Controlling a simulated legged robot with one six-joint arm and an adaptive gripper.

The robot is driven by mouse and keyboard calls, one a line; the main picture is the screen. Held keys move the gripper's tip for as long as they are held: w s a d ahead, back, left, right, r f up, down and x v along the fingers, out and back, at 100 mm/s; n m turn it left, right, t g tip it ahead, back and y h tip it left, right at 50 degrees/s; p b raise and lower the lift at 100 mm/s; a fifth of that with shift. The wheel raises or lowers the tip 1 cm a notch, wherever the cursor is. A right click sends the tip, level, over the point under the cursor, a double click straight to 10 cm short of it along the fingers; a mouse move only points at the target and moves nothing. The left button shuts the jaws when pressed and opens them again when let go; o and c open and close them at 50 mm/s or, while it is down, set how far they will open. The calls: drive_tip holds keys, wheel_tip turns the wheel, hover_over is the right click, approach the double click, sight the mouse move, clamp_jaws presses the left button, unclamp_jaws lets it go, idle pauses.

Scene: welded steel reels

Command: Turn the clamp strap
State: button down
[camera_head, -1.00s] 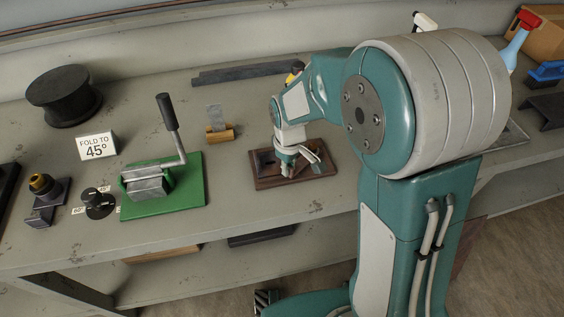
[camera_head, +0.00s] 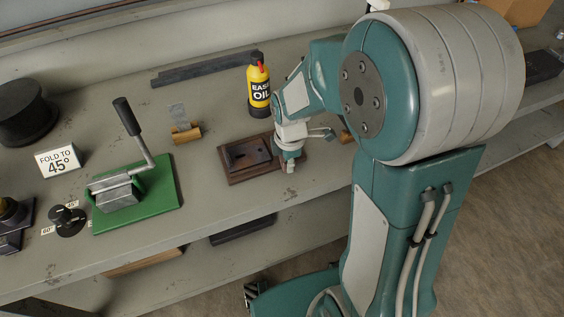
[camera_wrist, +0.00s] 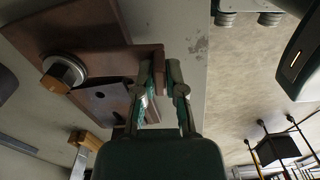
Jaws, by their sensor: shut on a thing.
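A brown base (camera_head: 236,175) lies on the bench, with a darker raised piece (camera_head: 246,153) on it. My gripper (camera_head: 291,165) is low over the base's right end and hides what is there. In the wrist view a brown strip that appears to be the clamp strap (camera_wrist: 110,62) runs from a round metal knob (camera_wrist: 64,72) to my fingertips. My gripper (camera_wrist: 160,68) is shut on its end, though the exact contact is hard to see. A dark plate with a small hole (camera_wrist: 103,97) lies beside the strip.
A yellow oil bottle (camera_head: 258,88) stands behind the base. Left are a small wooden holder (camera_head: 186,133), a green-based lever bender (camera_head: 138,195), a "Fold to 45°" sign (camera_head: 58,160) and a dial (camera_head: 67,221). The bench's front edge is close to my gripper.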

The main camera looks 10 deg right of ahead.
drive_tip(key=shift+d+n, duration=0.3)
drive_tip(key=shift+n, duration=0.1)
drive_tip(key=c, duration=0.7)
unclamp_jaws()
drive_tip(key=shift+w, duration=0.1)
wheel_tip(320, 180, up, 12)
drive_tip(key=shift+f, duration=0.1)
drive_tip(key=s+r+m+t, duration=0.2)
drive_tip(key=s+m, duration=0.2)
drive_tip(key=m, duration=0.2)
drive_tip(key=s+d+r+m+t, duration=0.1)
drive_tip(key=s+r+m, duration=0.2)
drive_tip(key=s+m, duration=0.2)
drive_tip(key=s+r+m+t, duration=0.2)
drive_tip(key=s+m, duration=0.3)
drive_tip(key=m, duration=0.2)
drive_tip(key=shift+s+d+r+m+t, duration=0.2)
drive_tip(key=shift+d+r+m+t, duration=0.1)
drive_tip(key=shift+d, duration=0.1)
